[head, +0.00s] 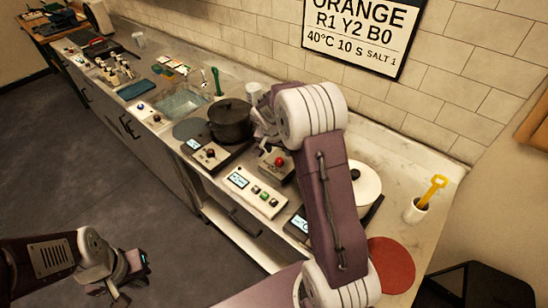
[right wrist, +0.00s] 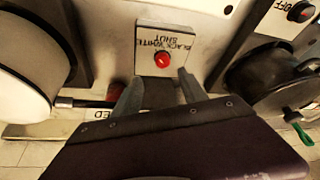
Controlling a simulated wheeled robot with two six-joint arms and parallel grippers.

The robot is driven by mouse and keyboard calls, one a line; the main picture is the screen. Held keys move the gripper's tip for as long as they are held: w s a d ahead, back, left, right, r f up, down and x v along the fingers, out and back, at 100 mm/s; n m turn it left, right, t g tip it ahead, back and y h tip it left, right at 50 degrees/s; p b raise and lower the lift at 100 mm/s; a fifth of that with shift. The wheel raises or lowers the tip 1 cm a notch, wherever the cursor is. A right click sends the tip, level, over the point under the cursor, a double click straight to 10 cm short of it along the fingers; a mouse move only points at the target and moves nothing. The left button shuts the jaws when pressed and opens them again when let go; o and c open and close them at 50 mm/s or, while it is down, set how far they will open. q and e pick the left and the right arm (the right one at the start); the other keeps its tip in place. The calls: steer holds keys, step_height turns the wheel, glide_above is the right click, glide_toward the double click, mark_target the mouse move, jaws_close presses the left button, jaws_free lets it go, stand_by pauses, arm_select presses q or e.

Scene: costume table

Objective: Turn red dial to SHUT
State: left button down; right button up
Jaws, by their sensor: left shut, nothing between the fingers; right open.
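The red dial (right wrist: 162,59) sits on a pale plate lettered BLACK, WHITE and SHUT in the right wrist view. Which word it points at is too small to tell. In the head view the red dial (head: 280,161) tops a small box on the counter, right of the dark pot. My right gripper (right wrist: 160,88) is open, its two fingers spread just short of the dial, with nothing between them. In the head view my right gripper (head: 264,128) is partly hidden by its own wrist. My left gripper (head: 132,282) is shut and empty, low over the floor at lower left.
A dark lidded pot (head: 231,121) stands left of the dial box, and a white lidded pot (head: 362,187) to its right. A button panel (head: 254,192) lies in front. A red round mat (head: 391,265) and a white cup (head: 416,210) with a yellow tool are further right.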

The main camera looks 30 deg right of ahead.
mark_target(279, 160)
steer(key=x, duration=0.2)
steer(key=p+x, duration=0.1)
steer(key=x, duration=0.1)
steer(key=a+x, duration=0.1)
steer(key=x, duration=0.1)
steer(key=shift+w+f, duration=0.25)
steer(key=shift+w, duration=0.05)
steer(key=shift+p+x, duration=0.4)
steer(key=shift+x, duration=0.75)
steer(key=shift+s+d+f, duration=0.1)
steer(key=shift+s+d, duration=0.2)
steer(key=shift+d, duration=0.05)
steer(key=shift+w+a, duration=0.1)
steer(key=shift+a, duration=0.1)
steer(key=shift+c, duration=1)
steer(key=shift+w, duration=0.1)
steer(key=c, duration=0.5)
jaws_close()
arm_select(q)
steer(key=shift+w+a+r, duration=0.15)
steer(key=shift+a+r, duration=0.1)
steer(key=shift+r, duration=0.45)
